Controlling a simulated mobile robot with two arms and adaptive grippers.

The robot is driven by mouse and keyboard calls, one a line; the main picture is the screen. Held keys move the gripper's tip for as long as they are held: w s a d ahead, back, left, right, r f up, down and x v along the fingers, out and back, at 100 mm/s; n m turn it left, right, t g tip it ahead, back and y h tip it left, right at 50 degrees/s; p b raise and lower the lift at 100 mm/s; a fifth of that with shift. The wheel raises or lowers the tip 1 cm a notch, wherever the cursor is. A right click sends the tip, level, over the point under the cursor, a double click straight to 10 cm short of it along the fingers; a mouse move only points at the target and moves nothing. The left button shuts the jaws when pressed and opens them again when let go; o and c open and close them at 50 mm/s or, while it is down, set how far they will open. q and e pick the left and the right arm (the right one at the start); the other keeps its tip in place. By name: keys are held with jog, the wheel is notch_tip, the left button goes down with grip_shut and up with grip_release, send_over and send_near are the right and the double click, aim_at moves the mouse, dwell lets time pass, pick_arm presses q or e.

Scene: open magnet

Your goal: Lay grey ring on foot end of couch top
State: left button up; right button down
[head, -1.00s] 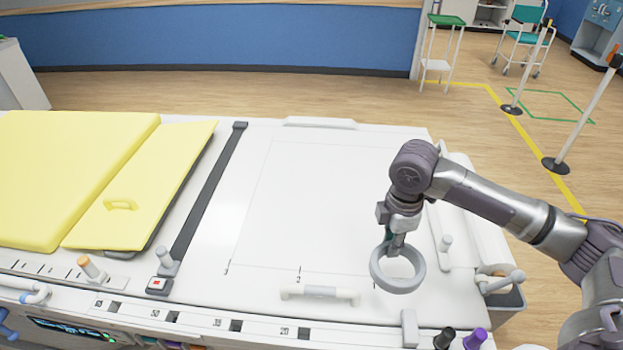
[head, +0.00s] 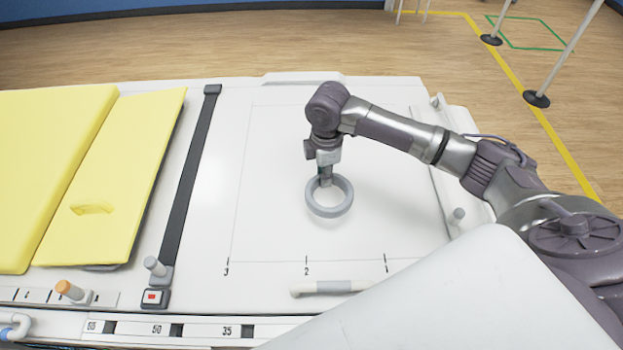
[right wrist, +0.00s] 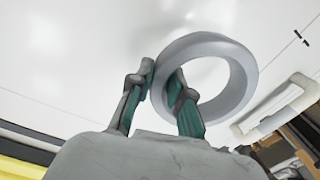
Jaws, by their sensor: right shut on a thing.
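The grey ring (head: 330,213) is over the white couch top (head: 270,180), inside the thin-lined rectangle near its middle. My right gripper (head: 325,180) comes down from above and is shut on the ring's far-left edge. In the right wrist view the ring (right wrist: 244,75) shows with its wall between the two green-padded fingers (right wrist: 163,88). White surface shows through and around the ring. I cannot tell whether it touches the surface or hangs just above it. My left gripper is not in view.
A dark strap (head: 190,185) crosses the couch left of the ring, with yellow pads (head: 115,180) beyond it. White surface around the ring is clear.

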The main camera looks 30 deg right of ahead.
jog(key=shift+w+a+f, duration=0.95)
jog(key=shift+w+a, duration=0.15)
jog(key=shift+w, duration=0.15)
notch_tip(320, 180, down, 3)
jog(key=shift+s+f+p, duration=0.1)
jog(key=shift+p, duration=0.6)
jog(key=shift+f, duration=0.3)
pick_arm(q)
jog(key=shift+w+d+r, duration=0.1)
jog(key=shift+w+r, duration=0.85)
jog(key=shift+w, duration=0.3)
pick_arm(e)
jog(key=shift+f, duration=0.2)
jog(key=c, duration=1.2)
grip_release()
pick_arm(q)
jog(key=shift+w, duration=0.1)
pick_arm(e)
jog(key=shift+o, duration=0.5)
